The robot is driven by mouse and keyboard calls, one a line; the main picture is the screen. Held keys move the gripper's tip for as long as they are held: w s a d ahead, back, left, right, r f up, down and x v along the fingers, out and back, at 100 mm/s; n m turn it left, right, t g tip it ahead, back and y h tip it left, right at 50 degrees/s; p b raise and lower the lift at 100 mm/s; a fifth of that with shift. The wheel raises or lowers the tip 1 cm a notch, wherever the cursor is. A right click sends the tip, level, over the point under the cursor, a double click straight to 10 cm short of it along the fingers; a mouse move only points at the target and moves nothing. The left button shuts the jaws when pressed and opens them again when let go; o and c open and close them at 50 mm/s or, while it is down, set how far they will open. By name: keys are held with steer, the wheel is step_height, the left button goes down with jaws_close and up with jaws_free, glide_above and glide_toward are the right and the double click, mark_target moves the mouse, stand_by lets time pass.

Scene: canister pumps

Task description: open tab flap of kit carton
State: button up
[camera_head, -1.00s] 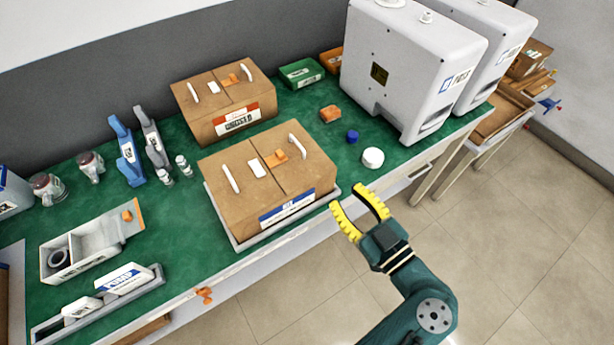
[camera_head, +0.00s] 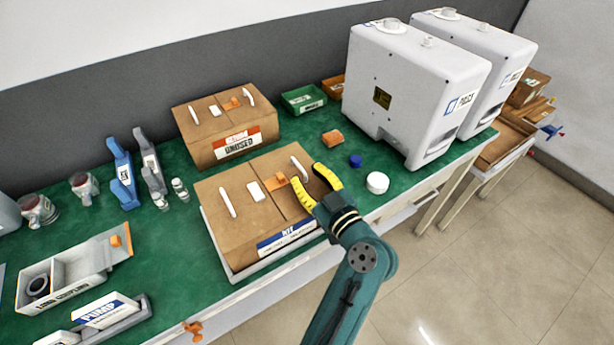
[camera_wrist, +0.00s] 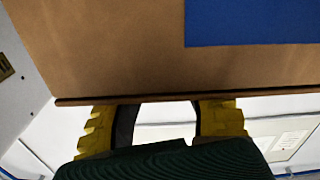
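The kit carton (camera_head: 245,229) is a closed brown box with a blue-and-white KIT label, sitting in a pale tray on the green bench. Its top has two white strip handles, a white patch and an orange tab (camera_head: 276,180) near the centre seam. My gripper (camera_head: 319,182) has yellow ribbed fingers, spread apart and empty, at the carton's right edge. In the wrist view the carton (camera_wrist: 120,50) fills the upper part, with its blue label at top right; the fingers (camera_wrist: 165,118) reach its edge. I cannot tell whether they touch it.
A second brown carton labelled UNUSED (camera_head: 212,132) stands behind. White machines (camera_head: 415,90) stand at the right, with an orange block (camera_head: 332,139), a blue cap (camera_head: 355,160) and a white round cap (camera_head: 377,183) in front. A PUMP box (camera_head: 106,311) lies at front left.

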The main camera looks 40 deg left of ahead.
steer(key=shift+w+a, duration=0.1)
steer(key=shift+a, duration=0.2)
jaws_close()
